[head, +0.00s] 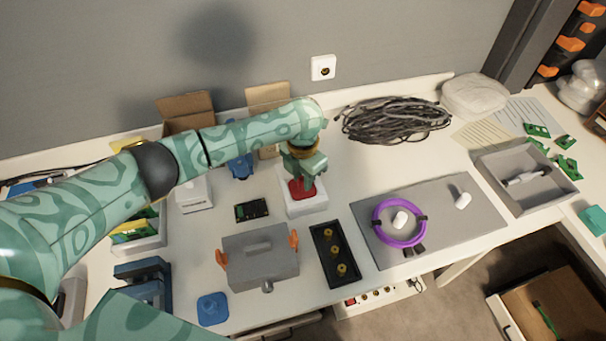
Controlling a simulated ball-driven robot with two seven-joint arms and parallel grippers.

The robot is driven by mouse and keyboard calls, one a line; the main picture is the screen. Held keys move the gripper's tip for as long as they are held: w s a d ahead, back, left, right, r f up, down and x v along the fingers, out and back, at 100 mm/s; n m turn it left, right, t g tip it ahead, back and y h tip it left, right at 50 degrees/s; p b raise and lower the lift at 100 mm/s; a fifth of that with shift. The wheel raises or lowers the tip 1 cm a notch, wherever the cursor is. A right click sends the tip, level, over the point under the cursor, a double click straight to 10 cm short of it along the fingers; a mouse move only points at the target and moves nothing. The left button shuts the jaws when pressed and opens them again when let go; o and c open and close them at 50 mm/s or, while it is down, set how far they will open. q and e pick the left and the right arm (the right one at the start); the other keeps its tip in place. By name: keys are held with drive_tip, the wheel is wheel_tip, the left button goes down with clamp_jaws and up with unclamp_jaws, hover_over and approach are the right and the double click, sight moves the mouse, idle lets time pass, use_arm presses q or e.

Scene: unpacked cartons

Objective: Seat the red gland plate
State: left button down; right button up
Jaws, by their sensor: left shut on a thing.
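The red gland plate (301,190) shows at the white block-shaped housing (306,208) in the middle of the table. My left gripper (304,178) points down over the housing and is shut on the red plate. The plate is at the top of the housing; I cannot tell whether it rests in it or is held just above. The gripper fingers hide part of the plate. My right gripper is not in view.
A grey box with orange clips (258,262) and a black tray with brass parts (333,262) stand in front. A grey mat (455,238) with a purple ring (379,237) lies right. Coiled black cable (392,121) lies behind. Bare table shows between the housing and cable.

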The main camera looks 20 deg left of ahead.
use_arm(q)
drive_tip(key=c, duration=1.1)
unclamp_jaws()
wheel_tip(320, 180, up, 16)
drive_tip(key=p, duration=0.6)
drive_tip(key=shift+r, duration=0.15)
